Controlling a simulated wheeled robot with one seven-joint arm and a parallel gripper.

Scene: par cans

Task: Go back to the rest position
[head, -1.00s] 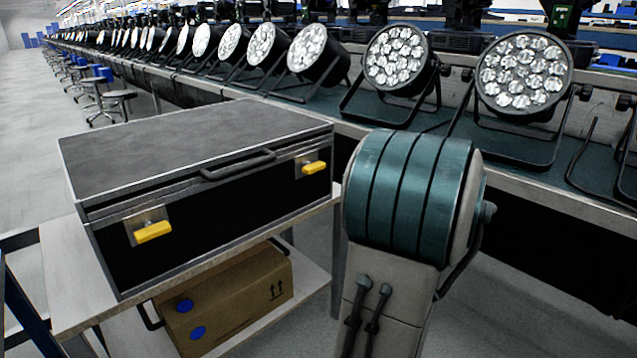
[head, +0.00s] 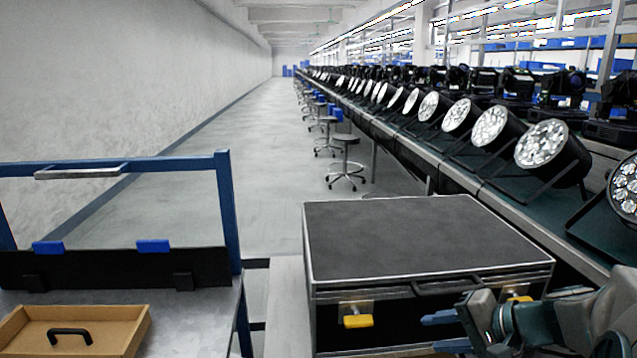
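My gripper (head: 438,332) is in the lower right of the head view, pointing left. Its two blue-grey fingers are apart, with nothing seen between them. It shows in front of the black flight case (head: 430,238), whose lid is closed. The left yellow latch (head: 358,321) is in plain view, left of the fingers. The right yellow latch (head: 520,298) is partly hidden behind my arm. My arm reaches in from the bottom right corner. Whether the gripper touches the case cannot be told.
A blue-framed metal bench (head: 190,320) with a cardboard tray (head: 110,318) stands at the lower left. A long bench with a row of par cans (head: 548,144) runs along the right. Stools (head: 345,165) line it. The grey floor aisle (head: 230,140) is free.

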